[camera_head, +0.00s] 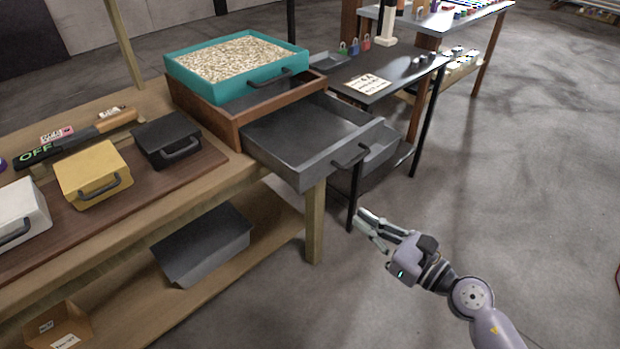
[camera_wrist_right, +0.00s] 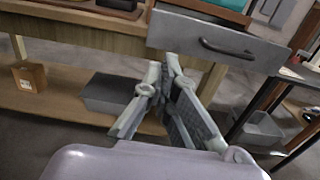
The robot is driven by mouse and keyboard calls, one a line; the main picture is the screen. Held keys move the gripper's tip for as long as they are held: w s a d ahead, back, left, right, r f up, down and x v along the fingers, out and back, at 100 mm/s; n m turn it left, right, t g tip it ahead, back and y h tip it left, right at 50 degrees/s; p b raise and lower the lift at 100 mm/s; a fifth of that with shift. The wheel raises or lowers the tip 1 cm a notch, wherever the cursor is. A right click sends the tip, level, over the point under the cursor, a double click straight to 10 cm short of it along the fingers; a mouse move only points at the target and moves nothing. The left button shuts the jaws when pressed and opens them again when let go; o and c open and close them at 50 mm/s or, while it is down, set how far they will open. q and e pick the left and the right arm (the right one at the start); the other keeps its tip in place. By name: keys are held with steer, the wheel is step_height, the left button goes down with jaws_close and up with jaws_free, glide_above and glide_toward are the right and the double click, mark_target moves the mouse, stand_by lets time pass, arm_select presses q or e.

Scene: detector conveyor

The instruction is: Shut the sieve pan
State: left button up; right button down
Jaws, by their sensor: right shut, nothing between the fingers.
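The grey sieve pan (camera_head: 305,135) is pulled out like a drawer from the brown wooden frame (camera_head: 222,118) on the bench. It looks empty, and its front overhangs the bench end. Its dark bar handle (camera_head: 351,155) is on the front face; the handle also shows in the right wrist view (camera_wrist_right: 227,49). My right gripper (camera_head: 364,219) is shut and empty, below and in front of the pan, apart from the handle. In the right wrist view my right gripper (camera_wrist_right: 168,62) points up toward the pan's front. My left gripper is not in view.
A teal tray (camera_head: 185,82) of pale pellets sits on top of the frame. Yellow (camera_head: 92,174), black (camera_head: 165,142) and white (camera_head: 20,215) lidded boxes stand on the bench. A dark side table (camera_head: 400,75) stands behind the pan. Floor on the right is clear.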

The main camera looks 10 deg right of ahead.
steer(key=p, duration=0.3)
glide_toward(307, 181)
steer(key=x, duration=0.6)
steer(key=shift+w+a, duration=0.4)
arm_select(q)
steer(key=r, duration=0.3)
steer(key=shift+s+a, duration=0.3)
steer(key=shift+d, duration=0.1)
